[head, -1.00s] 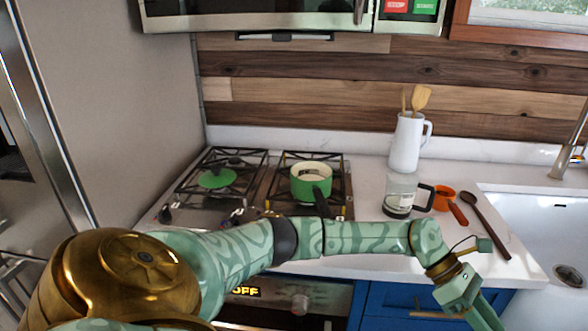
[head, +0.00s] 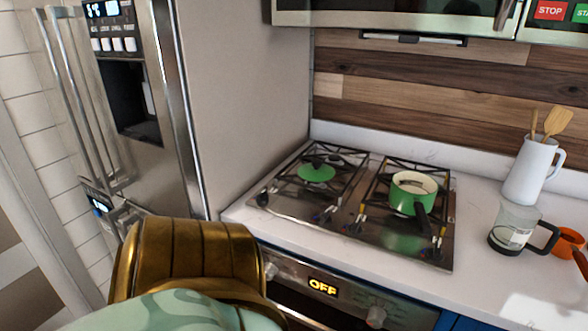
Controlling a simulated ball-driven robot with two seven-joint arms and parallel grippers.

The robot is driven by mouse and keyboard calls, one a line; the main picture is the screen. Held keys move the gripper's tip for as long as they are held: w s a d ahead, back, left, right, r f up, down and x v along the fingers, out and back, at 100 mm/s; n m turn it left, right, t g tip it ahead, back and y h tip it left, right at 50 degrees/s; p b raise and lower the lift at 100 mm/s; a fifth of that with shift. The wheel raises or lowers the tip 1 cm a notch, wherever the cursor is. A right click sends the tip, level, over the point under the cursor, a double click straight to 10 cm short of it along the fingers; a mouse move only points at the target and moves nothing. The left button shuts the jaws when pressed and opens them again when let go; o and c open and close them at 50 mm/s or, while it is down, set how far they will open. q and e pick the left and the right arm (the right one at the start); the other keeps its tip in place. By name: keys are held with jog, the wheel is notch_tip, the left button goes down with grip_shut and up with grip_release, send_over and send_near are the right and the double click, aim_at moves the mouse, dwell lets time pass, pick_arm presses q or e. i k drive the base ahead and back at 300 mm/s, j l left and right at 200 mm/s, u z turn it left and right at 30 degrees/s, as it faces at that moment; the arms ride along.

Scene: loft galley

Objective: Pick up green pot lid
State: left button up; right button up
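The green pot lid (head: 316,173) lies on the left side of the gas stove, on the burner grates, with a dark knob showing near its top edge. The green pot (head: 411,192) with a cream inside and a dark handle stands open on the right burner. My arm's gold and mint links show at the bottom left, in front of the stove. Neither gripper is in the picture, and nothing touches the lid.
The stove (head: 374,238) sits in a white counter beside the tall fridge (head: 150,110). To the right stand a white pitcher (head: 528,172) with wooden utensils, a glass jug (head: 513,228) and an orange measuring cup (head: 569,243). The microwave (head: 420,18) hangs above.

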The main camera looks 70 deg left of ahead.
aim_at(315, 171)
jog(key=u, duration=0.4)
jog(key=i+u, duration=0.1)
jog(key=u, duration=0.35)
jog(key=l+u, duration=0.1)
jog(key=u, duration=0.3)
jog(key=i+l+u, duration=0.1)
jog(key=u, duration=0.75)
